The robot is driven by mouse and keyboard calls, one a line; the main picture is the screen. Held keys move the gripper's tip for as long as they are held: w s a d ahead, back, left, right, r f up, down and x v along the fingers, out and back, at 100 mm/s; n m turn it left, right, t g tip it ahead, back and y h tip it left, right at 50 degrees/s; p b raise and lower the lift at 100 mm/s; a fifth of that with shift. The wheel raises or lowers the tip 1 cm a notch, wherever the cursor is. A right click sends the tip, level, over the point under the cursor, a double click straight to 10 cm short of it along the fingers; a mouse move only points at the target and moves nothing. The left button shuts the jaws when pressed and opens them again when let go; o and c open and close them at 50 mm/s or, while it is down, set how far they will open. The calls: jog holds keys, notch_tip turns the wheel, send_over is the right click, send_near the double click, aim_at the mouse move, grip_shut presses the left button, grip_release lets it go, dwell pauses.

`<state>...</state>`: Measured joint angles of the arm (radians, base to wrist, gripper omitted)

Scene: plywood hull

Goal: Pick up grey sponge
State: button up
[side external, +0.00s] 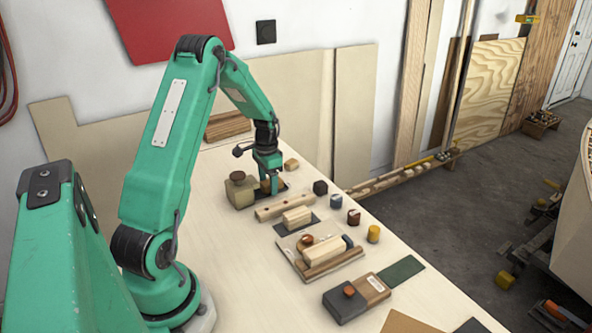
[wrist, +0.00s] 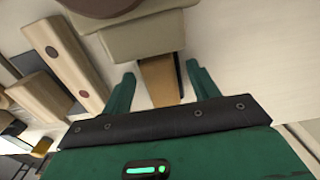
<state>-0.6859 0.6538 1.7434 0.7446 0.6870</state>
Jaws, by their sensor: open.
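My gripper (side external: 270,188) is open and low over the far end of the bench, beside a khaki-grey block (side external: 240,194) with a round brown knob on top. In the wrist view my open fingers (wrist: 161,72) stand either side of a brown wooden piece (wrist: 159,82) on a dark strip, with no visible contact. The khaki-grey block (wrist: 145,36) lies just beyond the fingertips there. A dark grey block (side external: 343,304) with an orange-brown knob lies at the near end, far from my gripper. I cannot tell which block is the grey sponge.
A wooden strip with dark dots (side external: 283,206), a pale wood block (side external: 297,216) and a board (side external: 305,263) with wood pieces lie nearer. Several small blocks, including a yellow cylinder (side external: 373,233), line the right edge. A green pad (side external: 402,270) lies near. The wall is close behind.

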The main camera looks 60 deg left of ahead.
aim_at(268, 182)
jog(key=shift+c, duration=0.2)
dwell(0.3)
jog(key=c, duration=1)
jog(key=shift+r, duration=0.9)
notch_tip(268, 182, up, 2)
jog(key=shift+r, duration=0.25)
jog(key=d+r, duration=0.2)
jog(key=d, duration=0.2)
jog(key=w+d+r, duration=0.1)
jog(key=d+r, duration=0.1)
jog(key=d, duration=0.1)
jog(key=d+r, duration=0.2)
jog(key=d, duration=0.2)
jog(key=shift+w+d+r, duration=0.3)
jog(key=shift+w, duration=0.05)
